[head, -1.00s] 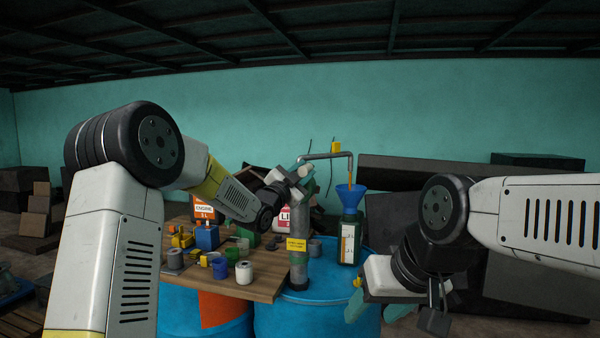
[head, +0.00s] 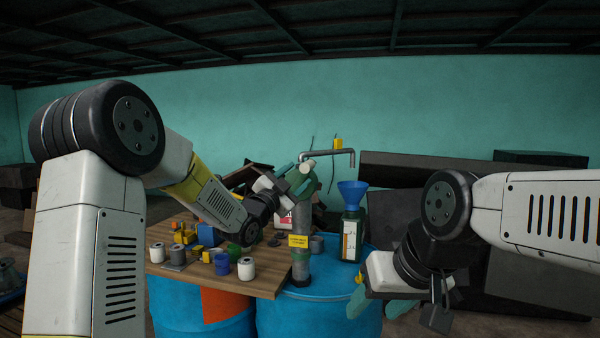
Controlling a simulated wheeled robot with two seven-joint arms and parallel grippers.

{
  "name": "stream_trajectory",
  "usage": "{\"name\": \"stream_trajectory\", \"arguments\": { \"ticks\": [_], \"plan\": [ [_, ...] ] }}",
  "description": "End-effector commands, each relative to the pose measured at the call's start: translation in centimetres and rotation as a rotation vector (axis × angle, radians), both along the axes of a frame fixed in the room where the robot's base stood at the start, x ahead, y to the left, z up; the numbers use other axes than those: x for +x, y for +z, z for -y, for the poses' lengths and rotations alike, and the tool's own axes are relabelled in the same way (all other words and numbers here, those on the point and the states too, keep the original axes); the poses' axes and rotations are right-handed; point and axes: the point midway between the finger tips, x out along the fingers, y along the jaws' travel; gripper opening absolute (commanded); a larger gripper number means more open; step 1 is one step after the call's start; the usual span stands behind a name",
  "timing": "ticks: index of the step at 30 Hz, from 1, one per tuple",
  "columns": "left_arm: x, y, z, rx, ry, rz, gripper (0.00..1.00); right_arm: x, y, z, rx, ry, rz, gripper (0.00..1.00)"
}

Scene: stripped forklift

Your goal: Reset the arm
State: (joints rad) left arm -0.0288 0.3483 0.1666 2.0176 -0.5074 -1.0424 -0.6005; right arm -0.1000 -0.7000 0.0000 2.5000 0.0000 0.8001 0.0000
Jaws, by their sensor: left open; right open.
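A grey hand pump (head: 302,225) with a yellow label stands on a blue drum (head: 330,285). Its bent spout (head: 335,153) reaches right, above a blue funnel (head: 352,190) in a dark green bottle (head: 350,238). No stream shows below the spout. My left gripper (head: 304,183) is open at the top of the pump, by a pale cylindrical handle end (head: 306,167); I cannot tell whether they touch. My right gripper (head: 375,302) is open and empty, low at the right, in front of the drum's right side.
A wooden board (head: 235,277) left of the pump carries several small cans and blocks, including a white can (head: 246,269) and a blue cup (head: 222,264). Dark panels (head: 430,170) stand behind at the right.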

Motion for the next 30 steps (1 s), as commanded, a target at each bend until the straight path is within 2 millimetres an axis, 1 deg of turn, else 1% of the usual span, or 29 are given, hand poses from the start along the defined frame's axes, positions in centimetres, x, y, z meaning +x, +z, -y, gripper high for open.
{"name": "stream_trajectory", "arguments": {
  "ticks": [3,6,30],
  "plan": [
    [-1.02,-0.35,-0.73,0.000,0.001,-0.001,0.51,0.00,0.00,0.00,0.000,0.000,0.000,0.54],
    [-1.40,-0.53,-0.92,-0.001,0.000,-0.001,0.51,0.00,0.00,0.00,0.000,0.000,0.000,0.54],
    [-1.43,-0.55,-0.93,-0.001,0.000,-0.001,0.51,0.00,0.00,0.00,0.000,0.000,0.000,0.54]
  ]
}}
